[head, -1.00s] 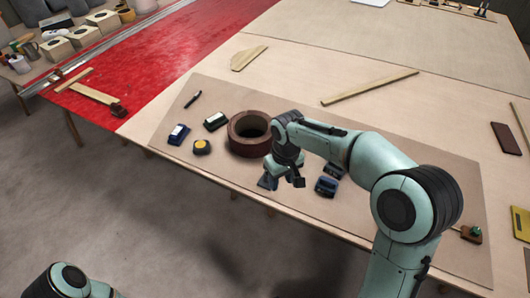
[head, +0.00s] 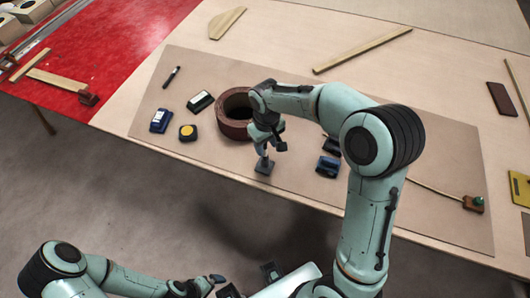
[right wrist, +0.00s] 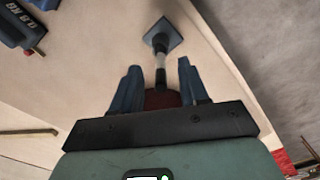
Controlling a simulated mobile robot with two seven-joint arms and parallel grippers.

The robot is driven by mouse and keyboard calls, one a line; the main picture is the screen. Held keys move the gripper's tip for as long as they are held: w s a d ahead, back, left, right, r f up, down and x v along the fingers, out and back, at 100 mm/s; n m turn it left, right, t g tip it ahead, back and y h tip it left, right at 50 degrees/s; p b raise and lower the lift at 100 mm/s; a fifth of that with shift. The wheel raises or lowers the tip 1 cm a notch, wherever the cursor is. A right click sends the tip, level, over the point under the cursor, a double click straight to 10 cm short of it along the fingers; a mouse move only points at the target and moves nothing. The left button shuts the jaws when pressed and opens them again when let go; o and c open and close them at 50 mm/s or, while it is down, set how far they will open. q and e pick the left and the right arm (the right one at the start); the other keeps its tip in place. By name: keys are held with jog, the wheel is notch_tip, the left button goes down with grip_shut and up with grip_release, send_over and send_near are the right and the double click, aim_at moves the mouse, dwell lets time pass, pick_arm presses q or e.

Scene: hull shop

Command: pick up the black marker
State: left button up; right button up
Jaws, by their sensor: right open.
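A slim dark pen-like marker (head: 171,77) lies on the brown mat, at its far left in the head view. My right gripper (head: 268,146) is over the mat's near side, right of the brown ring, well away from that marker. A blue-grey square base (head: 264,166) stands below it. In the right wrist view my right gripper (right wrist: 158,70) is open, its blue fingers on either side of a dark stem with a pale band (right wrist: 160,62) rising from the square base (right wrist: 163,37). I cannot tell what this stem is. My left gripper (head: 218,284) is low in the head view, its fingers unclear.
The brown ring (head: 228,128) is close left of my right gripper. A yellow-black tape measure (head: 188,132), a blue box (head: 160,119) and a dark block (head: 200,101) lie left of it. Blue blocks (head: 327,166) are to the right. A wooden strip (head: 362,51) lies behind.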

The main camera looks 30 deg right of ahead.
aim_at(265, 152)
jog(key=f, duration=0.5)
jog(key=shift+w+f, duration=0.15)
jog(key=shift+w, duration=0.15)
grip_shut()
